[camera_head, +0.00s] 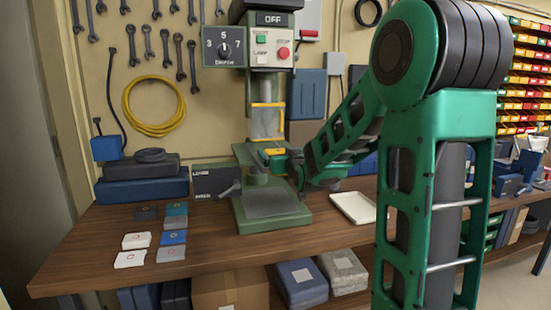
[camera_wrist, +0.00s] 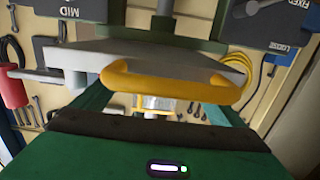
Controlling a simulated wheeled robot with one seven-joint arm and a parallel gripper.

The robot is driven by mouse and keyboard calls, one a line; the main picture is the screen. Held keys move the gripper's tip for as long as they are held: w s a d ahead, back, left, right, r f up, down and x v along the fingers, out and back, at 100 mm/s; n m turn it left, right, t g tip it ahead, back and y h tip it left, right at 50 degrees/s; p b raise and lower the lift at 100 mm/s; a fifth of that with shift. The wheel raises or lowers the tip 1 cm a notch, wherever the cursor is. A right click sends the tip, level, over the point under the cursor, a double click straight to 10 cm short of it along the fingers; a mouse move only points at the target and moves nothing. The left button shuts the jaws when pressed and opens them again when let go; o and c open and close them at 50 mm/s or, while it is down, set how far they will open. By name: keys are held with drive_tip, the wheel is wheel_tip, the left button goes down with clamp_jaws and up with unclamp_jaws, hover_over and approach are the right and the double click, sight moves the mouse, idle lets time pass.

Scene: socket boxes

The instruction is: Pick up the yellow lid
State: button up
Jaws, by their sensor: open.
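A yellow piece (camera_head: 271,152), most likely the yellow lid, shows small at my gripper (camera_head: 280,160), in front of the drill press column. In the wrist view a yellow rounded bar with bent ends (camera_wrist: 175,82) crosses the middle, close before the camera; I cannot tell whether it is the same piece. My gripper is open, above the press base and reaching in from the right. Its fingertips are small in the head view and hard to make out in the wrist view. I cannot tell whether it touches the yellow piece.
The green drill press (camera_head: 272,222) stands on the wooden bench (camera_head: 200,262). A yellow-framed clear guard (camera_head: 265,122) hangs above my gripper. Several small boxes, one white (camera_head: 131,259), lie left of the press. A white tray (camera_head: 354,207) lies to its right.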

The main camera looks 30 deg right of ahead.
drive_tip(key=shift+c, duration=0.3)
drive_tip(key=c, duration=1.1)
